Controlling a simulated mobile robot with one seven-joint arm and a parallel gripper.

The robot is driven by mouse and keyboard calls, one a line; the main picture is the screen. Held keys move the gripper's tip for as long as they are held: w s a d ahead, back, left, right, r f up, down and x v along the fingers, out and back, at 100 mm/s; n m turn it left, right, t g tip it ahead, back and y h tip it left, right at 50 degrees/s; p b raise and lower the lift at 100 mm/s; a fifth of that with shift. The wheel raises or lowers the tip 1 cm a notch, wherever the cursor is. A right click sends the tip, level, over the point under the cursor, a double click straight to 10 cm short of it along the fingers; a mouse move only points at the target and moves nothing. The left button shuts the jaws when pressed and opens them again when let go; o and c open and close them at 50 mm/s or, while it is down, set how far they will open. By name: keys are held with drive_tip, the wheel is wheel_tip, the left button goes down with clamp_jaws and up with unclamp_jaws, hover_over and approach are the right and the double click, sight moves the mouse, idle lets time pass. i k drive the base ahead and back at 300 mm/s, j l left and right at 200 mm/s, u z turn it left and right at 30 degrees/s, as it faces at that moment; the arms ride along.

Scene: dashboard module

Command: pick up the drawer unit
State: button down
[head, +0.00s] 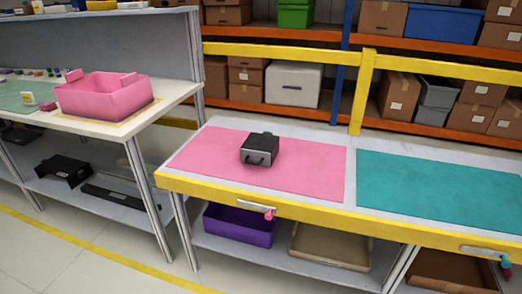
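The drawer unit appears to be the small black and grey box (260,149) in the head view. It sits upright on the pink mat (210,150), near the middle of that mat. A dark loop like a handle shows on its front face. Nothing is touching it. My gripper and arm are not in view.
A teal mat (440,190) covers the table's right part. A yellow front edge (330,216) and yellow rail (290,53) bound the table. A white table (120,128) at left carries a pink bin (105,97). Purple (238,227) and tan (330,246) trays lie below.

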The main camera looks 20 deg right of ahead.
sight(265, 141)
drive_tip(key=i+j, duration=0.2)
drive_tip(key=i, duration=0.15)
drive_tip(key=i+j, duration=0.2)
drive_tip(key=i, duration=0.15)
drive_tip(key=i+j+z, duration=0.55)
drive_tip(key=i+z, duration=0.1)
drive_tip(key=z, duration=0.55)
drive_tip(key=i, duration=0.5)
